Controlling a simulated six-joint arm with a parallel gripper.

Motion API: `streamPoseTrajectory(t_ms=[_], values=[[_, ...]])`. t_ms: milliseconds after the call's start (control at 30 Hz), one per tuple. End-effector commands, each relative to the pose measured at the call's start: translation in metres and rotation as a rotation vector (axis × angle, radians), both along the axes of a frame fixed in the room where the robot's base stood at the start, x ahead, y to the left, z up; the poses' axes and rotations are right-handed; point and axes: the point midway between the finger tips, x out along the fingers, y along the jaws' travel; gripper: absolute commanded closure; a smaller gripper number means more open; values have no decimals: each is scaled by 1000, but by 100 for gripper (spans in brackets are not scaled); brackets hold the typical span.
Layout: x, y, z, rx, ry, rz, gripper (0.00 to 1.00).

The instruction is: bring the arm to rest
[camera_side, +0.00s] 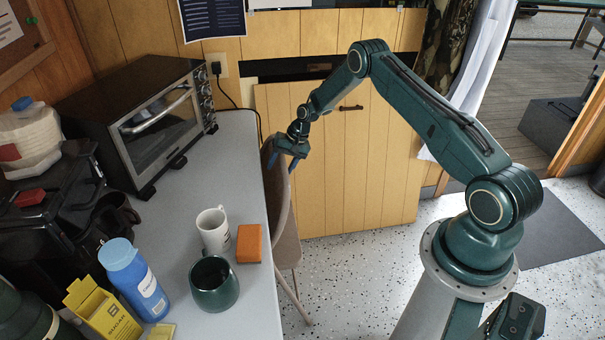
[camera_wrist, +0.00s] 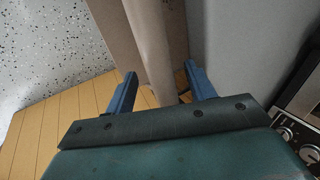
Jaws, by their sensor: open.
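My gripper (camera_side: 281,166) hangs at the far edge of the grey table (camera_side: 225,150) in the side view, beside the back of a beige folding chair (camera_side: 287,215). In the wrist view my gripper (camera_wrist: 158,82) has its two blue fingers spread apart. Nothing is held between them. The beige chair (camera_wrist: 150,40) shows beyond and between the fingers; I cannot tell whether they touch it. My arm is bent up and over from its base at the right of the side view.
A toaster oven (camera_side: 150,115) stands on the table. A white mug (camera_side: 213,230), an orange block (camera_side: 249,243), a green mug (camera_side: 214,284), a blue-capped bottle (camera_side: 133,280) and a yellow sugar box (camera_side: 103,308) stand nearer. Speckled floor (camera_side: 350,270) is clear between chair and base.

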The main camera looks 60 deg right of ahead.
Motion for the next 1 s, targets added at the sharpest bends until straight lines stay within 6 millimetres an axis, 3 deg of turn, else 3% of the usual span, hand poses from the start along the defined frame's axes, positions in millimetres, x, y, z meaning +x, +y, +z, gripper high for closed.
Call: streamPoseTrajectory(t_ms=[400,700,1000], values=[[1,1,-4,0,0,0,45],[1,1,-4,0,0,0,100],[1,1,-4,0,0,0,100]])
